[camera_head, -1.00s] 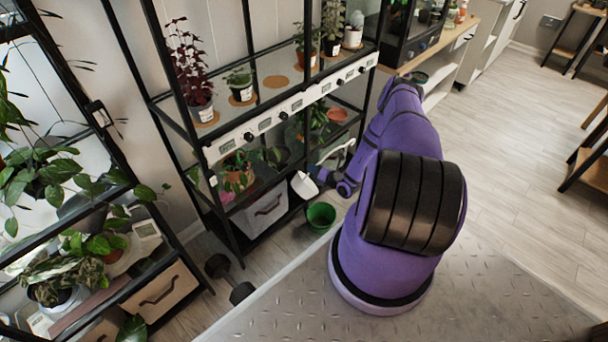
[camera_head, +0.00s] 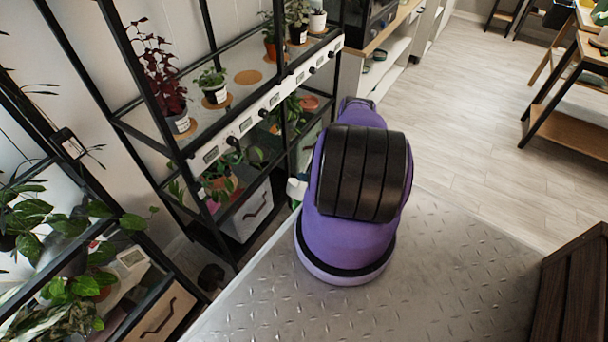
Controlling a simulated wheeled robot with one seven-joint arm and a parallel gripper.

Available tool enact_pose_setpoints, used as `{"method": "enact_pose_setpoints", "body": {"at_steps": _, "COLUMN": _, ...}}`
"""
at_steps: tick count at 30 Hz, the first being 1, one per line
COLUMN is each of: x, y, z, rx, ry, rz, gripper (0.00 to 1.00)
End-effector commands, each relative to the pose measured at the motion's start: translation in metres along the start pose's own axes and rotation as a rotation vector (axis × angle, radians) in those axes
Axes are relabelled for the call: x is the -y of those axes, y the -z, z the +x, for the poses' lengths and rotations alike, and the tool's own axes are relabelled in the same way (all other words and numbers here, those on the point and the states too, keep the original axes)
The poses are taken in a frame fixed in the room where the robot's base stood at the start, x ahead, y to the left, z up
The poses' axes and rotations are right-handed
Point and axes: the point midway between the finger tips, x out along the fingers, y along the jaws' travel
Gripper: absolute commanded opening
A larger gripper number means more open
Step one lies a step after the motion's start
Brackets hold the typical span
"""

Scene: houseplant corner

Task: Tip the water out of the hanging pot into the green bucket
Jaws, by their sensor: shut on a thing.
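A small white sliver, probably the hanging pot (camera_head: 296,188), shows at the left edge of my purple arm, in front of the lower part of the plant rack. The rest of it is hidden behind my arm, so I cannot tell its tilt or whether water is in it. My gripper is hidden behind my arm too. The green bucket cannot be made out clearly; my arm covers the floor where it could stand.
The black plant rack (camera_head: 192,147) stands close on the left, with potted plants on its shelves and a grey drawer box (camera_head: 247,213) low down. Another rack with plants stands at far left. A dark wooden piece (camera_head: 572,290) is at lower right. Open floor (camera_head: 470,120) lies at upper right.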

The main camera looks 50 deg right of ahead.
Motion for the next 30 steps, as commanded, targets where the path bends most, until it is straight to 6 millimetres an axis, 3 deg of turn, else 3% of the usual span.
{"method": "enact_pose_setpoints", "body": {"at_steps": 30, "x": -0.022, "y": 0.052, "z": 0.025, "rx": -0.049, "ry": 0.148, "rz": -0.368, "gripper": 0.0}}
